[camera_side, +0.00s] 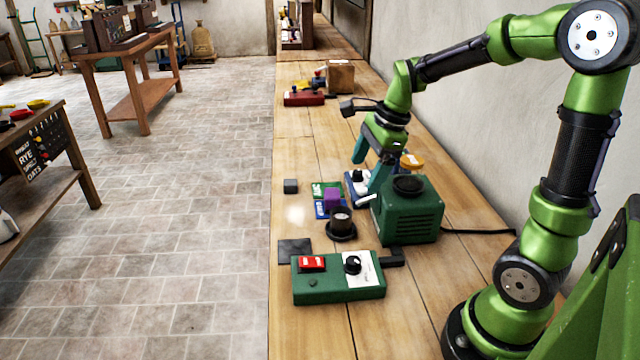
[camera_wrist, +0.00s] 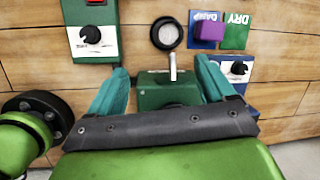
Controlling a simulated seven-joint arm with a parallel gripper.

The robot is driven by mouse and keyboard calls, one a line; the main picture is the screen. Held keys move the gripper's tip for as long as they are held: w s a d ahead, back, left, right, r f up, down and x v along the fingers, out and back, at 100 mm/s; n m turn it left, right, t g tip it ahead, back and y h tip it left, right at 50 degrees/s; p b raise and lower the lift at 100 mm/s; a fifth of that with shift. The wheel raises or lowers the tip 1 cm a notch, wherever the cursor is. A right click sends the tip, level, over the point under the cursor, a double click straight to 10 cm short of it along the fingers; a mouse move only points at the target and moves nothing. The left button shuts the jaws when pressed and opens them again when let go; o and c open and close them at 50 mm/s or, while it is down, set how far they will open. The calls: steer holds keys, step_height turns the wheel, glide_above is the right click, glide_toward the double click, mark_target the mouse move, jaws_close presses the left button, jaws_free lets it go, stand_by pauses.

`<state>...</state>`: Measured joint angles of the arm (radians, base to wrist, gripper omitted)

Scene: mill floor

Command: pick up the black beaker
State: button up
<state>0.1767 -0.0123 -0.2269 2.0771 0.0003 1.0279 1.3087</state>
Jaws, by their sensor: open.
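The black beaker (camera_side: 341,222) stands upright on the wooden bench, left of the green machine, with a wider dark round base or ring around its foot. In the wrist view the beaker (camera_wrist: 166,33) shows from above as a dark ring with a pale inside, at the top middle. My gripper (camera_side: 366,178) is open, its teal fingers pointing down, above the bench and beyond the beaker in the side view. In the wrist view my gripper (camera_wrist: 162,66) has its fingers apart over the green machine, with the beaker beyond the fingertips. Nothing is held.
The green machine (camera_side: 412,218) has a pale spout (camera_wrist: 173,67) beside the beaker. A purple block (camera_side: 332,197) sits on the blue DAMP mat, beside the green DRY mat (camera_wrist: 236,30). A green switch box (camera_side: 338,290) is nearer the camera. A blue knob box (camera_wrist: 237,72) is close to my finger.

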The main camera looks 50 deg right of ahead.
steer(key=d+m, duration=0.1)
steer(key=m, duration=0.6)
glide_toward(341, 214)
step_height(341, 214, down, 3)
steer(key=a, duration=0.2)
steer(key=shift+x, duration=2.6)
steer(key=shift+a, duration=0.15)
steer(key=c, duration=1.1)
